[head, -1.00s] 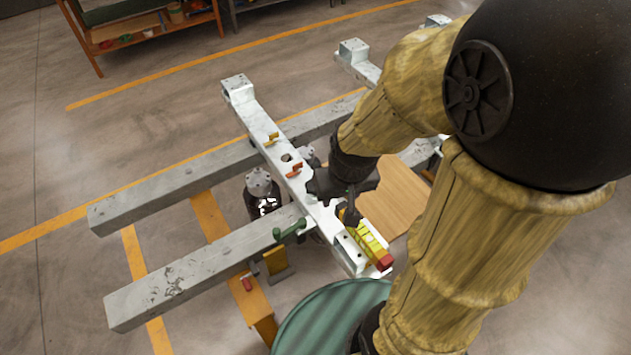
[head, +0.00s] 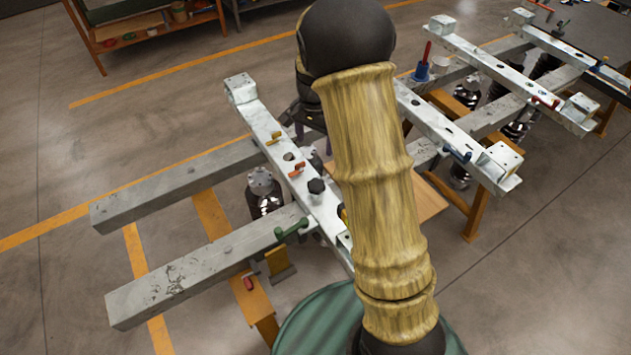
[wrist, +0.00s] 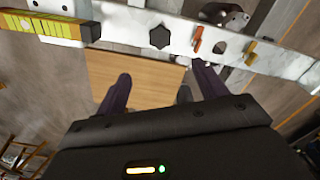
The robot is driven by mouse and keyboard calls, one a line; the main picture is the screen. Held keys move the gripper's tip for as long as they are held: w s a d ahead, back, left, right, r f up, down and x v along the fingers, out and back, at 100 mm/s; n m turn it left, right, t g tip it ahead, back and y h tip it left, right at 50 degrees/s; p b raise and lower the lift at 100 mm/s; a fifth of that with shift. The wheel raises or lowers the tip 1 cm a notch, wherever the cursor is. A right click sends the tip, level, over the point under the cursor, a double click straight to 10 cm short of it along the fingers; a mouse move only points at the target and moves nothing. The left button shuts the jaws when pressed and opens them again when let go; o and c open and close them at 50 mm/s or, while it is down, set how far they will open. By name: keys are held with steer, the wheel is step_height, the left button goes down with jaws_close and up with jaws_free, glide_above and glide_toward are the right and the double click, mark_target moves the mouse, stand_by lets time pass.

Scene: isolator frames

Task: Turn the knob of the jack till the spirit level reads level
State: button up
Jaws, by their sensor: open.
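The black star-shaped knob (head: 316,187) stands on the white beam (head: 262,122) in the head view. The knob also shows in the wrist view (wrist: 159,37), near the top middle. The yellow spirit level (wrist: 55,27) lies along the beam at the top left of the wrist view; its bubble is too small to read. In the head view my arm hides nearly all of the level. My gripper (wrist: 163,84) is open and empty, its two dark purple fingers apart. It is away from the knob, beside the beam. The jack's body under the knob is hidden.
Orange (wrist: 198,40) and yellow (wrist: 251,52) levers stick up from the beam near the knob. A green-handled clamp (head: 290,230) is on the near side. A wooden board (wrist: 130,75) lies beyond the fingers. Other white beams (head: 455,125) stand at the right.

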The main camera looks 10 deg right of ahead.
mark_target(316, 185)
step_height(316, 185, down, 17)
steer(key=shift+f+p, duration=0.2)
steer(key=shift+p, duration=0.7)
steer(key=c, duration=1)
